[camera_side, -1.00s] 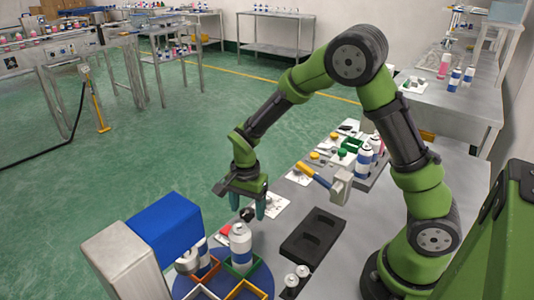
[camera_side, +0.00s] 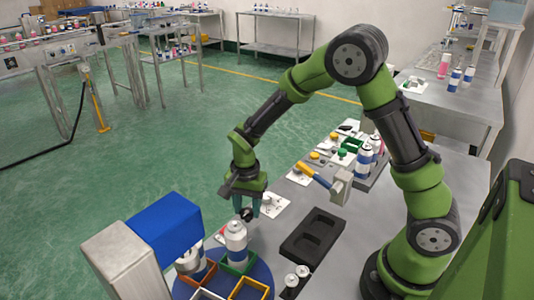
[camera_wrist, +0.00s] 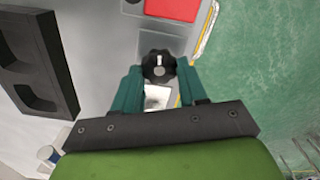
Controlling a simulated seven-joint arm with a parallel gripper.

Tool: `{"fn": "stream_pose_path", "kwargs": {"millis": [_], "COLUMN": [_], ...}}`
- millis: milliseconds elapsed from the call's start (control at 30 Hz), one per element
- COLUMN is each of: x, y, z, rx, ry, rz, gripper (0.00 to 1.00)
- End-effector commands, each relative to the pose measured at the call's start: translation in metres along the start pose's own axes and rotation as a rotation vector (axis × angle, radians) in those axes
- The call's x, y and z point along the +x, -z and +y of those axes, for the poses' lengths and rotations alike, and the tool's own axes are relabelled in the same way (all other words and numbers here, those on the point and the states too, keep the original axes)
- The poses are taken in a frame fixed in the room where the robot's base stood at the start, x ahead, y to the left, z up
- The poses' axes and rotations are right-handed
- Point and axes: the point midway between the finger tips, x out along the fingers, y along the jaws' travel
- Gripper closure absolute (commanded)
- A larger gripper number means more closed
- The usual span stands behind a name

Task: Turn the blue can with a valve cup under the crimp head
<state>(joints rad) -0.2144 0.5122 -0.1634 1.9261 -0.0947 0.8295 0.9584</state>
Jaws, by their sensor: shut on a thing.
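My gripper (camera_side: 262,208) is shut on the black knob (camera_wrist: 158,65), with one teal finger on each side in the wrist view. The knob also shows in the side view (camera_side: 247,214). A blue turntable (camera_side: 262,272) carries square coloured holders. A white can with blue markings (camera_side: 236,241) stands upright by the green-edged holder (camera_side: 238,268). A second can (camera_side: 189,262) stands by the red-orange holder, beside or under the crimp head (camera_side: 128,262) with its blue block (camera_side: 165,222); the head partly hides it. I cannot tell which can bears a valve cup.
A black tray with recesses (camera_side: 313,236) lies right of the turntable. Two small silver-topped items (camera_side: 297,276) stand near it. A red pad (camera_wrist: 172,8) lies beyond the knob.

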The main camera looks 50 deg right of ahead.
Motion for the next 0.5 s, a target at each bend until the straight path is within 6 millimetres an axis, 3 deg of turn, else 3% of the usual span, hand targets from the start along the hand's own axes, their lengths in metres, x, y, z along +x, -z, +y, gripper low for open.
{"fn": "stream_pose_path", "kwargs": {"millis": [500], "x": [-0.0010], "y": [0.0004], "z": [-0.0017], "rx": [-0.479], "ry": [0.001], "rz": [0.000], "gripper": [0.88]}}
